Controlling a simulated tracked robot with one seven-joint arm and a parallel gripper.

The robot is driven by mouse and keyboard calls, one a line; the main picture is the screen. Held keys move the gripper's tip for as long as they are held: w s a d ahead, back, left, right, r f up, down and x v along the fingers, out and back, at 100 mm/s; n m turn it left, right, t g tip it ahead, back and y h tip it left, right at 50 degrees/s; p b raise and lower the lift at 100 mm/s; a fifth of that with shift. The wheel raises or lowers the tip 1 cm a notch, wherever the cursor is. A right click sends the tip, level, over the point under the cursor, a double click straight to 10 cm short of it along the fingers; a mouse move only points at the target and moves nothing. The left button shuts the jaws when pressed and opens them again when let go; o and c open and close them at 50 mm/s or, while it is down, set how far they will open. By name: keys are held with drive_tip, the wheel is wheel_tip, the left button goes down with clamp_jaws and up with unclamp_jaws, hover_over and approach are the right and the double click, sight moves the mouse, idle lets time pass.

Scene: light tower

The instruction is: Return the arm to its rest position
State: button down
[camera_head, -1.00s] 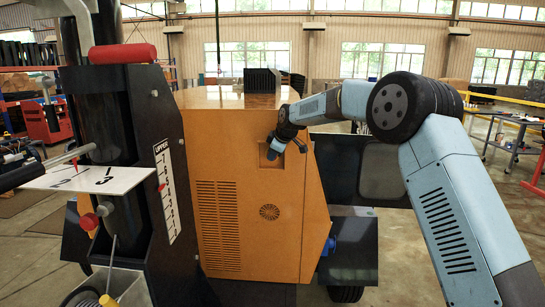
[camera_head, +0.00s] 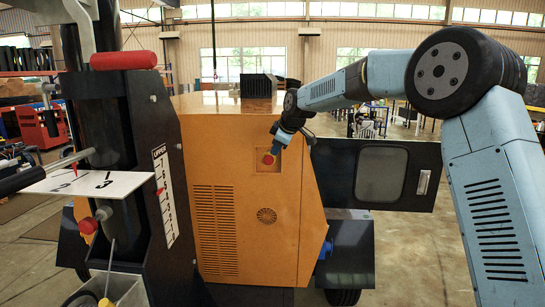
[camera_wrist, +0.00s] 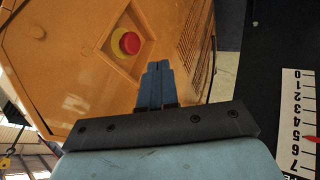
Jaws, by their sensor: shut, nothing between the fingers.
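My gripper (camera_wrist: 155,68) is shut and empty in the wrist view, its two blue fingers together. They point at the orange housing (camera_wrist: 60,60), just beside a red knob on a yellow base (camera_wrist: 129,43) in a square recess. The picture does not show clearly whether the fingertips touch the housing. In the head view my gripper (camera_head: 278,160) is small, in front of the orange housing (camera_head: 240,140), close to the red knob (camera_head: 268,159). My blue-grey arm reaches in from the right, its elbow raised.
A dark mast with a numbered scale (camera_head: 165,195) stands left of the housing. A white numbered plate (camera_head: 95,184) and a red cylinder (camera_head: 123,60) are on that side. A dark open door panel (camera_head: 420,170) extends right of the housing. Free floor (camera_head: 410,255) lies at right.

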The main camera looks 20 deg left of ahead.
drive_tip(key=shift+s+d+r, duration=0.25)
drive_tip(key=shift+r, duration=0.2)
drive_tip(key=s+d+r+m+h, duration=0.1)
drive_tip(key=s+d+r+m, duration=0.2)
drive_tip(key=s+d, duration=0.5)
drive_tip(key=s+d+r+m+t+h, duration=0.1)
drive_tip(key=s+d+r+m, duration=0.15)
drive_tip(key=d, duration=0.95)
drive_tip(key=s+d+r+m+h, duration=0.2)
drive_tip(key=s+d+r+m, duration=0.1)
drive_tip(key=s+d, duration=0.55)
drive_tip(key=s+d+f+m, duration=0.3)
drive_tip(key=s+d, duration=0.3)
drive_tip(key=s, duration=0.2)
drive_tip(key=s+d+f+m+h, duration=0.1)
drive_tip(key=s+d+f+m, duration=0.2)
drive_tip(key=s+d, duration=0.4)
drive_tip(key=s+d+f+m, duration=0.3)
drive_tip(key=s+d+m, duration=0.1)
drive_tip(key=s+d, duration=0.3)
drive_tip(key=shift+s+h, duration=0.3)
drive_tip(key=shift+s, duration=0.85)
drive_tip(key=shift+m, duration=0.25)
